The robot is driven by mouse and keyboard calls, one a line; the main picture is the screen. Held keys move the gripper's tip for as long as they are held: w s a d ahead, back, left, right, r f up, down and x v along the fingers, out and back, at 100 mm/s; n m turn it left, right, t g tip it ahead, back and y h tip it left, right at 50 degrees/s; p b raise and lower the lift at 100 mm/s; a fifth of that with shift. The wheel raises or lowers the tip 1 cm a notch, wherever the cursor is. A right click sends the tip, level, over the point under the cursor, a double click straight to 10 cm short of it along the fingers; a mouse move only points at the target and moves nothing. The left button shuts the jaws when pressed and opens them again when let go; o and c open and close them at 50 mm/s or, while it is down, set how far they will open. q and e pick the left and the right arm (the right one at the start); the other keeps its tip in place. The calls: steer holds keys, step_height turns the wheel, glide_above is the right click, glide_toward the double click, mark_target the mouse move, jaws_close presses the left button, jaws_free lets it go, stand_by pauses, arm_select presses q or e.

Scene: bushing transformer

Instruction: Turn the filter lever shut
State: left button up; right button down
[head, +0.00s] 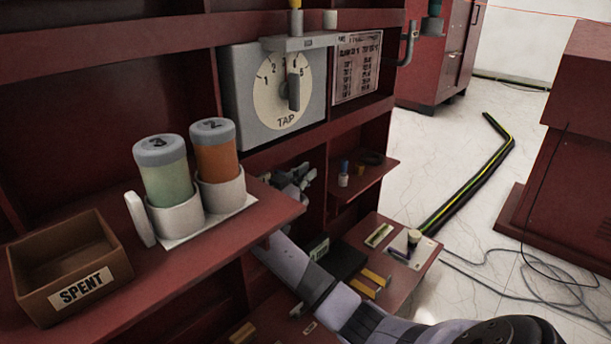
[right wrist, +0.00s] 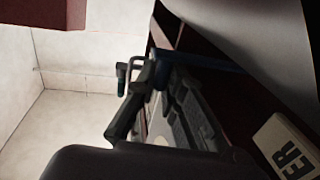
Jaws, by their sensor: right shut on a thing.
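My right gripper (head: 297,178) is under the dial panel, beside the shelf's right end, in the head view. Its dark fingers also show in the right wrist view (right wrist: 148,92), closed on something. A dark blue bar (right wrist: 215,62) runs right from the fingers and looks like the filter lever; its grasped part is hidden, and its angle is hard to read. A cream label (right wrist: 288,150) ending in "ER" is close by. I cannot make out the lever in the head view. My left gripper is not in view.
The shelf holds a brown SPENT box (head: 70,262) and two numbered canisters (head: 163,172) in white cups. The TAP dial panel (head: 240,95) is just above my right gripper. A lower ledge (head: 420,268) holds small parts. The floor (head: 480,170) at right has cables.

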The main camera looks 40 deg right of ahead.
steer(key=shift+d+t, duration=0.15)
steer(key=shift+t, duration=0.15)
stand_by(0.5)
steer(key=w+d+n+t+y+p, duration=0.1)
steer(key=w+d+n+t+y, duration=0.1)
steer(key=d+n+t+y, duration=0.2)
steer(key=shift+w+d+n+t+y, duration=0.3)
steer(key=shift+d+n+t, duration=0.65)
steer(key=shift+t, duration=0.95)
steer(key=shift+a, duration=0.2)
steer(key=c, duration=1.7)
jaws_free()
